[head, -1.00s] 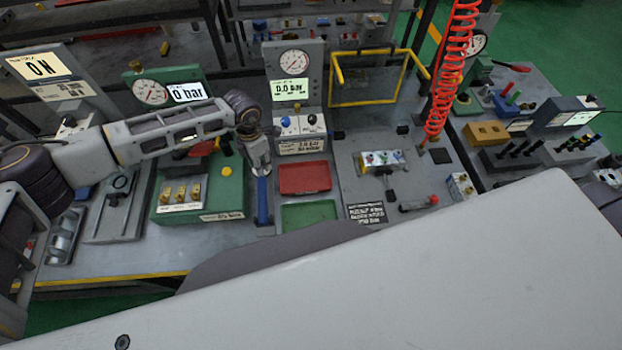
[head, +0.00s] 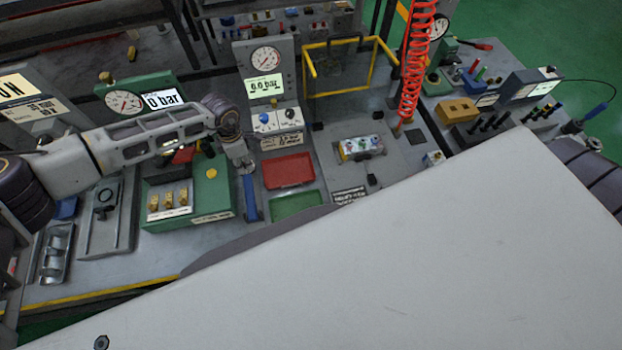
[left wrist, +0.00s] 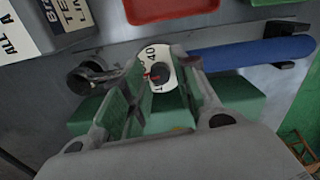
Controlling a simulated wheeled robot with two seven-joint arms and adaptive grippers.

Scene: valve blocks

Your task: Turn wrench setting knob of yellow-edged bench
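The wrench with a blue handle (head: 250,198) lies on the yellow-edged bench (head: 110,291), in front of the gauge stand. In the left wrist view its blue handle (left wrist: 250,53) runs to the right. Its setting knob (left wrist: 158,72) is a white dial with a "40", a red mark and a dark centre. My left gripper (head: 241,163) is over the head end of the wrench. In the left wrist view its fingers (left wrist: 157,88) are apart, one on each side of the knob. I cannot tell whether they touch it. My right gripper is not seen.
A green block with brass parts (head: 212,190) is left of the wrench. A red tray (head: 289,171) and a green tray (head: 296,205) are to its right. The gauge stand (head: 266,70) rises behind. A red coiled hose (head: 414,70) hangs at right.

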